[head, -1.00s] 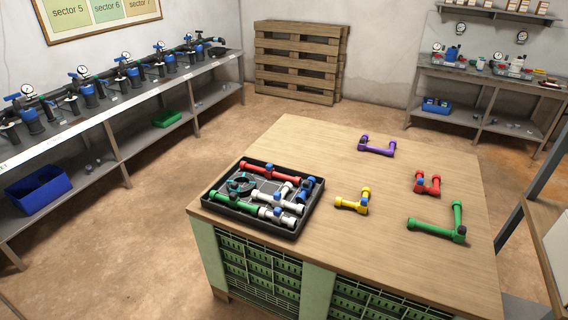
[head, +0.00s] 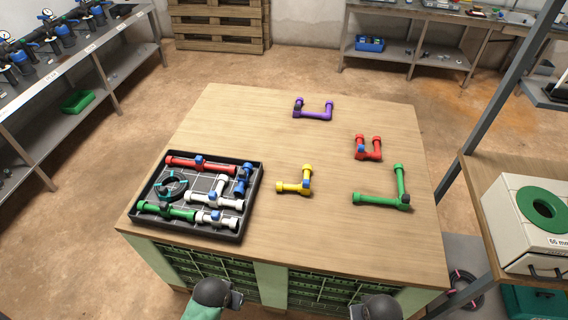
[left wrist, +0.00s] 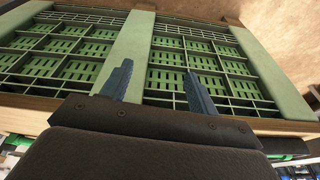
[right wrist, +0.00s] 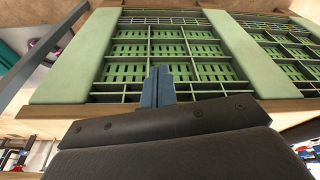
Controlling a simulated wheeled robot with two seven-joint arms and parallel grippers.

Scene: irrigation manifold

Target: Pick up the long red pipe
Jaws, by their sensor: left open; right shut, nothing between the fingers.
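The long red pipe (head: 201,164) with a blue fitting in its middle lies along the far side of the black tray (head: 253,199), at the left of the table. My left gripper shows at the bottom of the head view as a dark wrist; in the left wrist view its blue fingers (left wrist: 156,86) are apart with nothing between them, facing the green crates. My right gripper is low at the bottom right of the head view; in the right wrist view its fingers (right wrist: 157,88) are together and empty. Both are at the table's front, away from the pipe.
On the wooden table (head: 240,113) stand yellow (head: 294,187), purple (head: 313,114), short red (head: 368,153) and green (head: 381,199) assemblies. Green crates fill the table's front. A side bench (head: 489,180) stands right.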

